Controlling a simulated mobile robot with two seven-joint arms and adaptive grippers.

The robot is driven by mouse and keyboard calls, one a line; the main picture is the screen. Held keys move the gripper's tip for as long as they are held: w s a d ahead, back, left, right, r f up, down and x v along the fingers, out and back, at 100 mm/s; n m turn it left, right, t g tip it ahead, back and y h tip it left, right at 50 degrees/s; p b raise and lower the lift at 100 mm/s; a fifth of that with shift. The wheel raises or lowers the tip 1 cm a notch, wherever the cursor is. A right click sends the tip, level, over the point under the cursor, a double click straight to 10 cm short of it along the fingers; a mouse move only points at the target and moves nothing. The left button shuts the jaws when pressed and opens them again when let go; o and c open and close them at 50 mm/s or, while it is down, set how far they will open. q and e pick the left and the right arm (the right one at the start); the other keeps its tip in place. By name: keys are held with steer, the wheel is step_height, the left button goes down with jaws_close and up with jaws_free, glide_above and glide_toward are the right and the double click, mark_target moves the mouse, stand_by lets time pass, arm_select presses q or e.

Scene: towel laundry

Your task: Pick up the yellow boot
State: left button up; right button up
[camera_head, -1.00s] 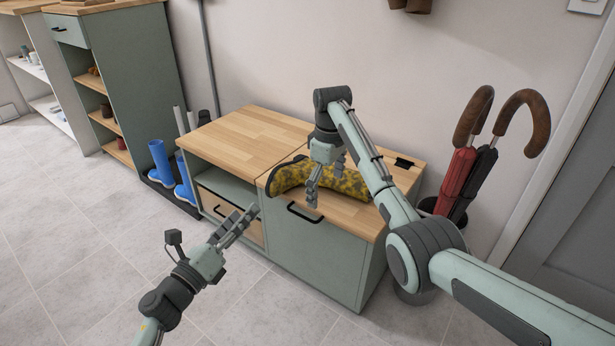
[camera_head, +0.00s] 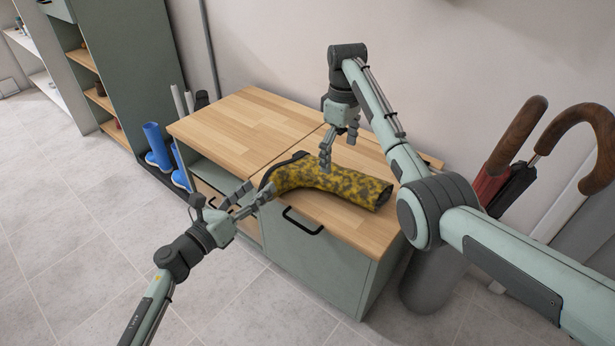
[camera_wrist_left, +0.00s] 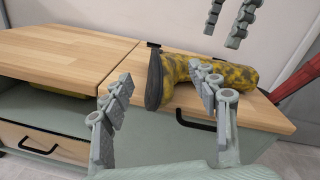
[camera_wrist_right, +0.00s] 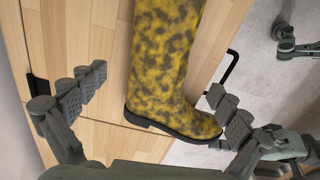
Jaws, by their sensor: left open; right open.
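The yellow boot (camera_head: 335,182), mottled with dark patches and with a black sole, lies on its side on the right half of the wooden bench top. Its sole faces left. My right gripper (camera_head: 339,152) is open above and behind the boot, pointing down. In the right wrist view the boot (camera_wrist_right: 165,65) lies between the spread fingers. My left gripper (camera_head: 250,200) is open at the bench's front edge, near the boot's sole and toe. In the left wrist view the boot (camera_wrist_left: 215,75) shows beyond the open fingers, the right finger overlapping it. Neither gripper visibly holds it.
The bench (camera_head: 235,125) has a green front with a black drawer handle (camera_head: 302,222). Blue boots (camera_head: 157,147) stand on the floor left of it. Umbrellas (camera_head: 515,150) stand in a grey bin at right. The left half of the bench top is clear.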

mark_target(281, 167)
arm_select(q)
steer(key=shift+x, duration=3.95)
arm_select(e)
steer(key=shift+f, duration=3.9)
arm_select(q)
steer(key=shift+c, duration=0.2)
jaws_close()
arm_select(e)
steer(key=c, duration=1.4)
